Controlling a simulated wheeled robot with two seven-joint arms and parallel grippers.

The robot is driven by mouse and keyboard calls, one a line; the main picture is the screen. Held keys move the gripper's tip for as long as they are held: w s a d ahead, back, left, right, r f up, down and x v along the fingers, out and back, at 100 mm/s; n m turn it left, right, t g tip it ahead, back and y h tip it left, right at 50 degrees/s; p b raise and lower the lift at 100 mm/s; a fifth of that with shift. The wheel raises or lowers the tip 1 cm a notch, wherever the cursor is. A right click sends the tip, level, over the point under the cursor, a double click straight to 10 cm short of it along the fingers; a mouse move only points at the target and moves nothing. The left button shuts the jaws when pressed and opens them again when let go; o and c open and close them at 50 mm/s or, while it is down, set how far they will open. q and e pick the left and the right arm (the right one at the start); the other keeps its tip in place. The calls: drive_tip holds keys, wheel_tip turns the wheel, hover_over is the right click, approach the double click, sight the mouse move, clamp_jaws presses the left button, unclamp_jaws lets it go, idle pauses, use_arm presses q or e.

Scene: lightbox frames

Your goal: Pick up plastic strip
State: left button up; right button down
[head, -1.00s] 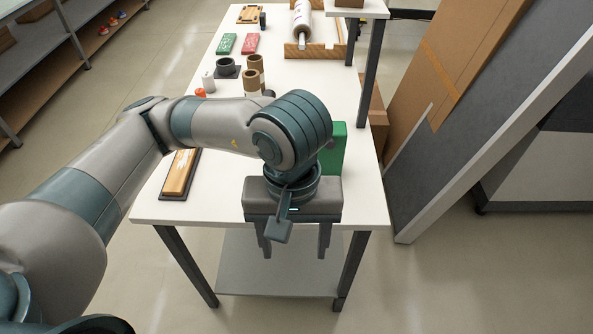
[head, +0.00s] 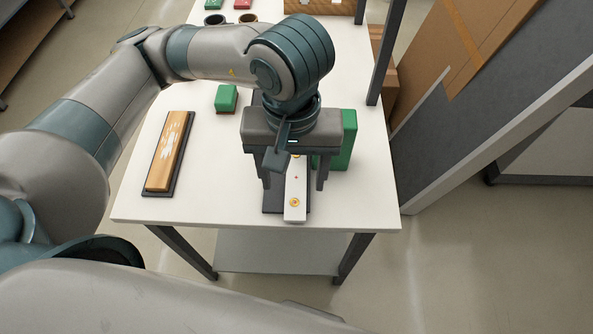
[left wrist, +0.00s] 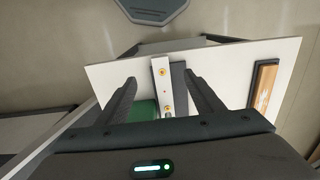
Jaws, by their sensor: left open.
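A white strip with round gold spots (head: 296,213), which I take for the plastic strip, lies partly over a dark flat base (head: 271,203) near the table's front edge. My left gripper (head: 294,187) is above it, pointing down, open, with one finger on each side of the strip. In the left wrist view the strip (left wrist: 162,90) shows between the open fingers (left wrist: 161,80), with a gap on both sides. The gripper body hides the strip's far end in the head view. My right gripper is not in view.
A tall green block (head: 349,140) stands close to the right of my left gripper. A small green box (head: 226,98) sits behind, to the left. A wooden block (head: 166,150) on a dark base lies at the left. The white table (head: 215,190) is clear between.

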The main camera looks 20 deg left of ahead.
use_arm(q)
drive_tip(key=shift+s, duration=0.15)
drive_tip(key=p, duration=0.4)
hover_over(295, 217)
drive_tip(key=shift+s+f, duration=0.15)
drive_tip(key=shift+f, duration=1.9)
drive_tip(key=shift+s+f, duration=0.15)
drive_tip(key=shift+f, duration=1.85)
drive_tip(key=shift+s+f, duration=0.15)
drive_tip(key=shift+f, duration=1.9)
drive_tip(key=shift+w+f+p, duration=0.25)
drive_tip(key=shift+f+p, duration=0.45)
drive_tip(key=shift+p, duration=0.15)
wheel_tip(295, 217, down, 3)
drive_tip(key=shift+w+r+p, duration=0.1)
drive_tip(key=shift+w+p, duration=0.05)
drive_tip(key=shift+p, duration=0.65)
drive_tip(key=shift+f, duration=0.5)
